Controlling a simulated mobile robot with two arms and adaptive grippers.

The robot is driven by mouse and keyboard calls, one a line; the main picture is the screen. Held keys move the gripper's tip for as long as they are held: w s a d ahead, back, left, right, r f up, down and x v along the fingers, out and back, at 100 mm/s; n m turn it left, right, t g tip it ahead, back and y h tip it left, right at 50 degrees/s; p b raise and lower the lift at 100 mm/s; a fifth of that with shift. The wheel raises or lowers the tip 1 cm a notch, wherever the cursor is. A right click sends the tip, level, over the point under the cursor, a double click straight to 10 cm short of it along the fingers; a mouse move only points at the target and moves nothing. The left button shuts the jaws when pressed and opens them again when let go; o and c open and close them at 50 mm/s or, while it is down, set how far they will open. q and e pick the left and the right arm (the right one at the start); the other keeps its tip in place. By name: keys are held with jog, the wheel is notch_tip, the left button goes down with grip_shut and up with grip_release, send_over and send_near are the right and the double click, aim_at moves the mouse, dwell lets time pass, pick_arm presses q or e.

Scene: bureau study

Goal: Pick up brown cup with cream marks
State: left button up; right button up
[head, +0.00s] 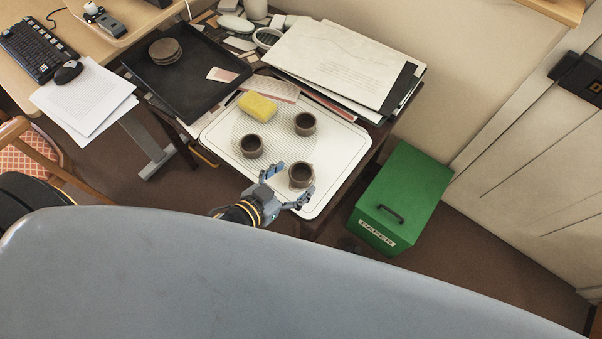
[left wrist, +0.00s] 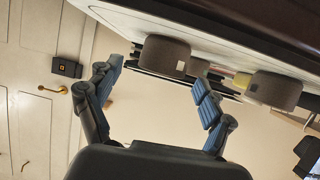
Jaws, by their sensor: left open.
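Three brown cups stand upright on a white ribbed tray (head: 222,135): a front cup (head: 301,175), a left cup (head: 251,146) and a back cup (head: 305,124). My left gripper (head: 288,185) is open at the front cup's near left side, one finger to its left and one below it. In the left wrist view, which is turned over, a cup (left wrist: 165,56) with a small pale square mark lies just beyond the open fingers (left wrist: 158,78). I cannot tell whether the fingers touch the cup. My right gripper is not in view.
A yellow sponge (head: 258,106) lies on the tray behind the cups. A black tray (head: 188,82) with brown coasters (head: 165,50) is at the back left. Large papers (head: 335,62) lie behind. A green paper box (head: 405,195) stands on the floor at right.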

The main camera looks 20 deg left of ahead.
aim_at(308, 168)
pick_arm(q)
jog(key=x, duration=0.4)
jog(key=shift+a, duration=0.15)
jog(key=shift+s, duration=0.1)
jog(key=c, duration=1.3)
